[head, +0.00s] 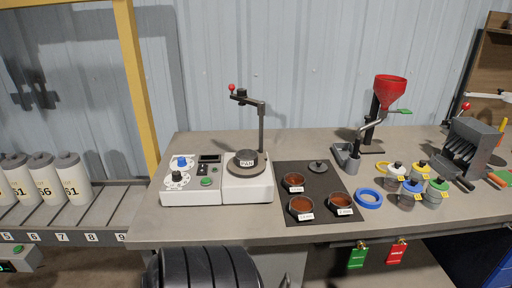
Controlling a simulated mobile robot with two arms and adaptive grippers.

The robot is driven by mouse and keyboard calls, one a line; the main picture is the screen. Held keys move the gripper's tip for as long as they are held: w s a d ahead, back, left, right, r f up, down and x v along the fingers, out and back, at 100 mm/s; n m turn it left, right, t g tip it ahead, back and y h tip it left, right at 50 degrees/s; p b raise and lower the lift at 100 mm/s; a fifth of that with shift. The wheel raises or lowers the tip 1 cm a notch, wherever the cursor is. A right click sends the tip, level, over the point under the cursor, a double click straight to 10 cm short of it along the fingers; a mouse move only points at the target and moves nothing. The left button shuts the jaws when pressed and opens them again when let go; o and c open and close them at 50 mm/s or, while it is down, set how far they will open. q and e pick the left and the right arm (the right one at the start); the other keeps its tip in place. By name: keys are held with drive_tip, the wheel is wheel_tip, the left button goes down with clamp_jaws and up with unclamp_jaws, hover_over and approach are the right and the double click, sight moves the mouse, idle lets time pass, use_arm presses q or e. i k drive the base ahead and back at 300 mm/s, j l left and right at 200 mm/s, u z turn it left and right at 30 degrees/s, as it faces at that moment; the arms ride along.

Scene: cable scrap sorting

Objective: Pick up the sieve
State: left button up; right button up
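Three small round dark sieves with reddish-brown insides and white labels lie on a dark mat (322,185) on the table. One sieve (294,181) is at the back left of the mat, one (301,205) at the front left and one (341,202) at the front right. The label print is too small to read surely. A dark lid with a knob (318,168) lies at the mat's back right. A dark round pan (246,161) labelled PAN sits on the white shaker base (249,191), under a clamp arm on a post. Neither gripper is in view.
A control box (191,192) stands left of the shaker. Right of the mat are a blue ring (369,198), several capped jars (411,192), a red funnel (390,90) on a stand and a grey slotted device (472,148). White bottles (73,179) stand on the left rack.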

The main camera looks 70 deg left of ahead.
sight(301, 207)
drive_tip(key=u, duration=1.5)
